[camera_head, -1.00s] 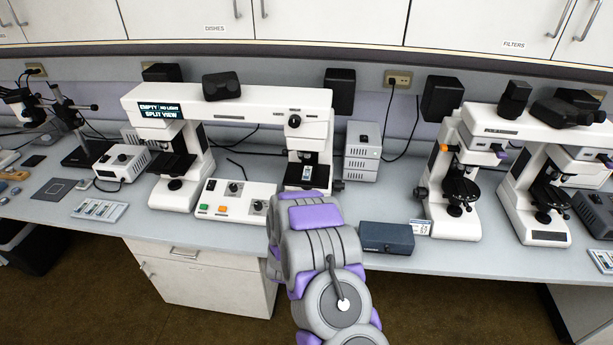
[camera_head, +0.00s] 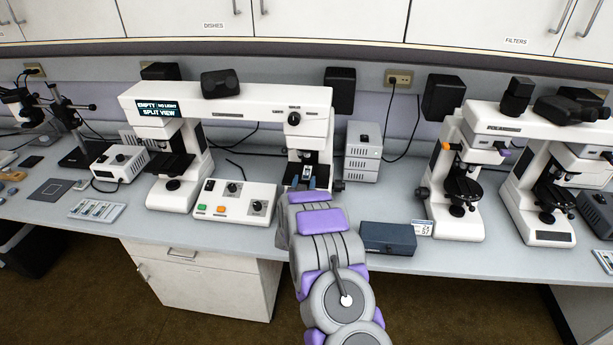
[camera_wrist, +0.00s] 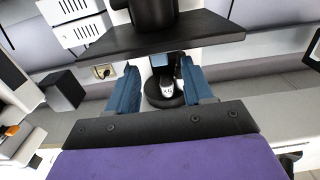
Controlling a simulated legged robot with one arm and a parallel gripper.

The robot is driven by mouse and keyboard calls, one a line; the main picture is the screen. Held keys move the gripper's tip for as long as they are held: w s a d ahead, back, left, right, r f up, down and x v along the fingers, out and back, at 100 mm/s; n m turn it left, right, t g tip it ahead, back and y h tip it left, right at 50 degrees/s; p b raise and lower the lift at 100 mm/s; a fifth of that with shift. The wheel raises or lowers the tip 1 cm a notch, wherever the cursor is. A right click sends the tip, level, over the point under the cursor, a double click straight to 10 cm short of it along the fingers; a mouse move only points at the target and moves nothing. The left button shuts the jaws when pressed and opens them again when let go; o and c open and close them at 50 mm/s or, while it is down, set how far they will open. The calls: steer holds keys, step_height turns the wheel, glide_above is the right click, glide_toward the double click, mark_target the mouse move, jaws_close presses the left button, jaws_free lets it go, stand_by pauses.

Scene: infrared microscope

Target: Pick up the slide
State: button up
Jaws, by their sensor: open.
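A small light piece that looks like the slide (camera_head: 308,171) lies on the dark stage of the right-hand column of the white split-view microscope (camera_head: 240,103). It is too small to make out clearly. My gripper (camera_head: 306,182) is open at the front of that stage, its blue fingers apart. In the wrist view my gripper (camera_wrist: 160,75) shows two blue fingers with a gap between them. The black stage plate (camera_wrist: 165,38) lies across the picture just beyond the fingertips. I cannot make out the slide in the wrist view, and no contact is visible.
A control box (camera_head: 235,203) with coloured buttons stands left of my arm. A dark blue box (camera_head: 388,238) lies to its right. A grey slotted unit (camera_head: 363,152) stands right of the microscope. A slide tray (camera_head: 97,209) lies at the left. Another microscope (camera_head: 462,170) stands further right.

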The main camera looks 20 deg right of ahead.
mark_target(305, 175)
steer(key=x, duration=0.3)
steer(key=shift+w+f+b, duration=0.15)
steer(key=shift+b, duration=0.25)
steer(key=shift+c, duration=0.5)
steer(key=c, duration=0.8)
steer(key=shift+r, duration=0.2)
